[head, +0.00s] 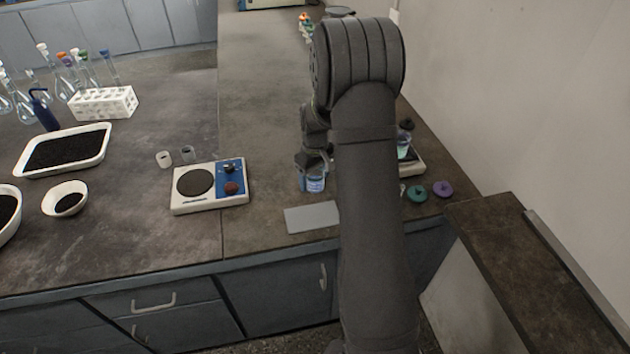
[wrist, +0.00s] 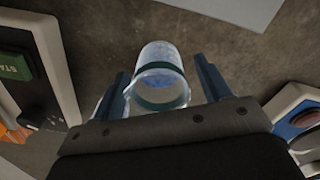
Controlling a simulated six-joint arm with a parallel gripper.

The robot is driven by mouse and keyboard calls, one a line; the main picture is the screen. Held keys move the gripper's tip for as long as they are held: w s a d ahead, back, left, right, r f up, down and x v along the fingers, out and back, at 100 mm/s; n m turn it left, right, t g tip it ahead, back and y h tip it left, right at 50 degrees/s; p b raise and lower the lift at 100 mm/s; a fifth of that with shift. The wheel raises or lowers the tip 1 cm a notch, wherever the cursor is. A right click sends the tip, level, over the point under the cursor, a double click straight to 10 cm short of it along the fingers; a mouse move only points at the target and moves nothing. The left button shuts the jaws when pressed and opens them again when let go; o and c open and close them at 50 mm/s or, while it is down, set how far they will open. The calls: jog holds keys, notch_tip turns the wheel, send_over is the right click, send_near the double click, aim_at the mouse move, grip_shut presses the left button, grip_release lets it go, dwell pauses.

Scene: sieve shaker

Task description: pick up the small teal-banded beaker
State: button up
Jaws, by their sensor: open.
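A small clear beaker with a teal band (wrist: 163,103) and blue markings stands between the two fingers of my gripper (wrist: 161,68) in the wrist view. The beaker's far side and base are hard to make out.
A grey mat (head: 311,217) lies in front of the beaker. A pale device with a glass vessel (head: 404,150) is at right, partly behind my arm, near green (head: 417,193) and purple (head: 442,188) lids.

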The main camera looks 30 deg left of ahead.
jog(key=shift+f, duration=0.8)
jog(key=c, duration=1.1)
jog(key=shift+r, duration=0.2)
jog(key=shift+r, duration=1.15)
jog(key=shift+w+d+r, duration=0.1)
jog(key=shift+d+r, duration=0.1)
jog(key=shift+r, duration=0.7)
jog(key=w+d+r, duration=0.1)
jog(key=d+r, duration=0.5)
jog(key=d, duration=0.5)
jog(key=shift+w+r, duration=0.25)
jog(key=shift+w, duration=0.1)
